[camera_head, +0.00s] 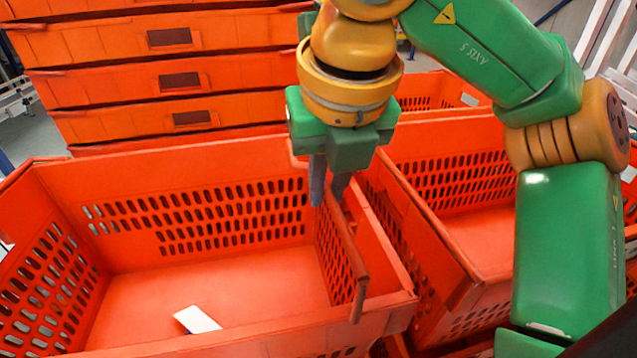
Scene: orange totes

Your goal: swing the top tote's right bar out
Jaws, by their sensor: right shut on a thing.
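The top tote (200,160) is an orange open box with slotted walls, in the front left of the head view. Its right bar (352,240) runs along the top of its right wall, with its near end (357,300) bent down near the front right corner. My right gripper (328,200) points down over the far part of that bar. Its fingers are shut on the bar; the exact contact is partly hidden by the fingers. My left gripper is not in view.
A second orange tote (450,245) stands close on the right. A tall stack of orange totes (180,80) stands behind. A white label (196,320) lies on the top tote's floor, which is otherwise empty.

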